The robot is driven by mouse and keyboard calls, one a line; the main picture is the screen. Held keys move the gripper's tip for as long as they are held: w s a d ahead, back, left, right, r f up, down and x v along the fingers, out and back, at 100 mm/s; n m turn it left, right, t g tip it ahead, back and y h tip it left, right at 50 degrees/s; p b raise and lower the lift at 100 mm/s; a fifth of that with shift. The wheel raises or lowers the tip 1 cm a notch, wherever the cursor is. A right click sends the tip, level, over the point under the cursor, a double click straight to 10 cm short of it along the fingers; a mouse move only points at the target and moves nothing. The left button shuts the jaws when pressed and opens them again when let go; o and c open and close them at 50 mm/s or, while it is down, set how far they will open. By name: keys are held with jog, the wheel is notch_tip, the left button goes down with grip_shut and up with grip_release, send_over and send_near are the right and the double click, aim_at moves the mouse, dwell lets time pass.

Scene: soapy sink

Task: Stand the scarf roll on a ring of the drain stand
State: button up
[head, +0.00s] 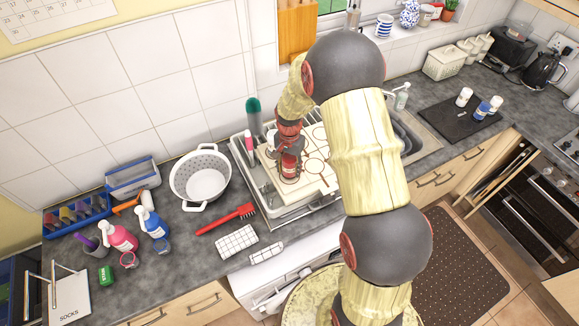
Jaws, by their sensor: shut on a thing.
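The drain stand (326,184) is a pale cream board with several dark-outlined rings, lying over the left part of the sink. My gripper (290,157) points down over the stand's left half. It is shut on a small dark red thing (289,170), which looks like the scarf roll and appears roughly upright. Its lower end is at or just above a ring on the stand; I cannot tell whether it touches. The fingers hide part of the roll and the ring. Other rings to the right look empty, and my arm covers the stand's right side.
A pink-and-white upright thing (249,143) and a green-topped item (253,106) stand close left of my gripper. A white colander (201,180), a red brush (226,219) and a checked cloth (237,241) lie left. Spray bottles (121,238) stand farther left.

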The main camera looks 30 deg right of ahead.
aim_at(290, 156)
jog(key=shift+f+b, duration=0.4)
jog(key=shift+f, duration=0.15)
dwell(0.4)
jog(key=o, duration=1.4)
jog(key=shift+r, duration=0.1)
jog(key=shift+r+p, duration=3.35)
jog(key=shift+r, duration=3.1)
